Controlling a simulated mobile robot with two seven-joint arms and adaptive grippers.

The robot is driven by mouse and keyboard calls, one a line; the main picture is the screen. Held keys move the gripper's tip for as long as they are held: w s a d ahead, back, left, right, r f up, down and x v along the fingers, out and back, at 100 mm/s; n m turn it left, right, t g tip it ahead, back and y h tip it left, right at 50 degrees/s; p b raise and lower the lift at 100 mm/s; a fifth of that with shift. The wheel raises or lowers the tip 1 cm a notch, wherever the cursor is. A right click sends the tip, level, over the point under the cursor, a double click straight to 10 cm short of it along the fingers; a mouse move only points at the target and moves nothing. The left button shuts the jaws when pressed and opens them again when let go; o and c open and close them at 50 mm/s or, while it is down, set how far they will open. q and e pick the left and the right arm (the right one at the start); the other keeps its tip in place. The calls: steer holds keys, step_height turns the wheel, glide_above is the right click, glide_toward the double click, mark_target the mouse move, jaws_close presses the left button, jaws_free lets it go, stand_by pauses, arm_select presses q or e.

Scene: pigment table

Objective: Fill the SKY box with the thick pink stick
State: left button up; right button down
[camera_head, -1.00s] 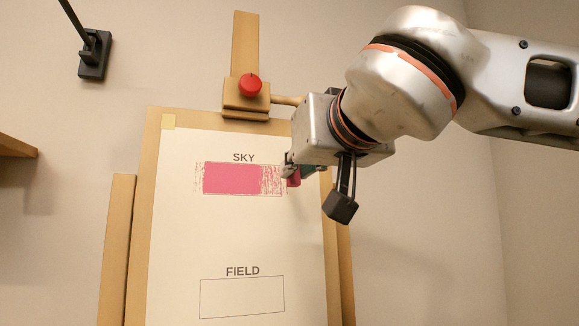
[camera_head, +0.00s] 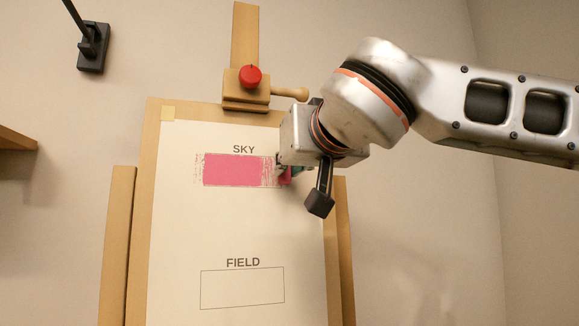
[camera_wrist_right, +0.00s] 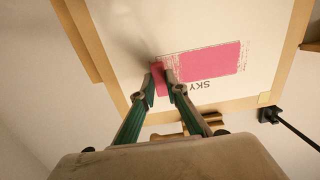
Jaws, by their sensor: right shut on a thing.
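The SKY box (camera_head: 232,170) on the paper is mostly solid pink, with streaky pink at its right end and a little speckle past its left edge. My right gripper (camera_head: 285,172) is at the right end of the box, shut on the thick pink stick (camera_head: 287,177). In the right wrist view the stick (camera_wrist_right: 158,78) sits between the two green-sided fingers (camera_wrist_right: 160,83), close to the paper beside the pink patch (camera_wrist_right: 205,62). I cannot tell whether its tip touches the paper. My left gripper is not in view.
The FIELD box (camera_head: 242,288) below is an empty outline. The paper (camera_head: 180,230) is on a wooden easel board (camera_head: 153,140). A clamp with a red knob (camera_head: 250,76) and a wooden peg (camera_head: 289,93) stands above it. A black wall fixture (camera_head: 93,47) is at upper left.

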mark_target(261, 172)
steer(key=shift+x, duration=0.9)
stand_by(0.4)
steer(key=shift+s+a+r+p, duration=0.1)
steer(key=shift+s+a+p, duration=0.15)
steer(key=shift+a, duration=0.3)
steer(key=shift+s+a+f+p, duration=0.1)
steer(key=shift+s+a+p, duration=0.1)
steer(key=shift+a, duration=0.35)
steer(key=shift+s+a+r+p, duration=0.1)
steer(key=shift+s+a+p, duration=0.15)
steer(key=shift+a, duration=0.3)
steer(key=shift+w, duration=0.1)
steer(key=shift+w+d, duration=0.3)
steer(key=shift+d, duration=0.5)
steer(key=shift+w+d, duration=0.3)
steer(key=shift+d, duration=0.65)
steer(key=shift+s+a+p, duration=0.2)
steer(key=shift+s+a, duration=0.15)
steer(key=shift+a, duration=0.55)
steer(key=shift+s+a+p, duration=0.15)
steer(key=shift+s+a, duration=0.15)
steer(key=shift+a, duration=0.6)
